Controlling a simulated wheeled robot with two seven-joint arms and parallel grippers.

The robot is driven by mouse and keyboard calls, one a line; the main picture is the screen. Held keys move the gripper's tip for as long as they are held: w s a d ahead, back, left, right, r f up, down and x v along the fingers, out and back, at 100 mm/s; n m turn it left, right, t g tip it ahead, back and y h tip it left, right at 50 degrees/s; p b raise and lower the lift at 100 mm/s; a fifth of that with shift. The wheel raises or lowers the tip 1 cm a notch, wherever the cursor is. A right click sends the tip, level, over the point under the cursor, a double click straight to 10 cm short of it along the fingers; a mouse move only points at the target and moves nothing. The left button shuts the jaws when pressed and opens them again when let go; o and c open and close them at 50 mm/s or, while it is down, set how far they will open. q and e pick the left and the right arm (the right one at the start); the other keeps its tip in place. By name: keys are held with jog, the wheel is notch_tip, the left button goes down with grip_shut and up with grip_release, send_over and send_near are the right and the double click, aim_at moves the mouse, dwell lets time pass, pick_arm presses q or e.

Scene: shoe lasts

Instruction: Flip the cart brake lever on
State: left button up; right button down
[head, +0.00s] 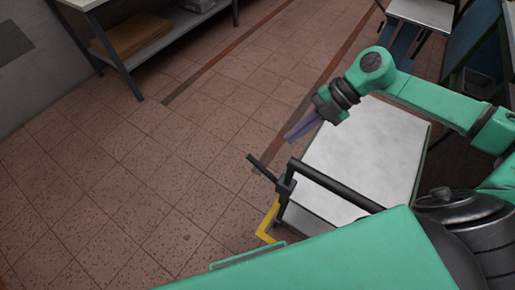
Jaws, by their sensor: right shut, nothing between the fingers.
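The cart has a flat white top (367,150) and a black push handle (335,184) along its near side. A short black lever (262,168), which looks like the brake lever, sticks out from a dark block at the handle's left end and points up and left in the picture. My right gripper (293,134) hangs from the green arm at the cart's far left edge. Its bluish fingers are shut and empty, pointing down and left. They are apart from the lever, above it in the picture. My left gripper is not in view.
A yellow bent frame part (268,222) shows below the handle's left end. A grey shelf table (150,40) with a brown flat stack stands at the upper left. A white-topped stand (422,12) is at the upper right. The tiled floor left of the cart is clear.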

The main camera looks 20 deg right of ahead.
jog(key=shift+a, duration=0.1)
jog(key=p, duration=0.3)
send_over(263, 170)
jog(key=d, duration=0.1)
notch_tip(263, 170, down, 6)
jog(key=shift+d+f, duration=0.1)
jog(key=shift+d, duration=0.05)
jog(key=f, duration=0.1)
jog(key=w+f, duration=0.1)
jog(key=a+f, duration=0.1)
jog(key=shift+w+f+p, duration=0.3)
jog(key=shift+p, duration=0.1)
jog(key=shift+w+f, duration=0.2)
jog(key=shift+f, duration=0.25)
jog(key=shift+a, duration=0.1)
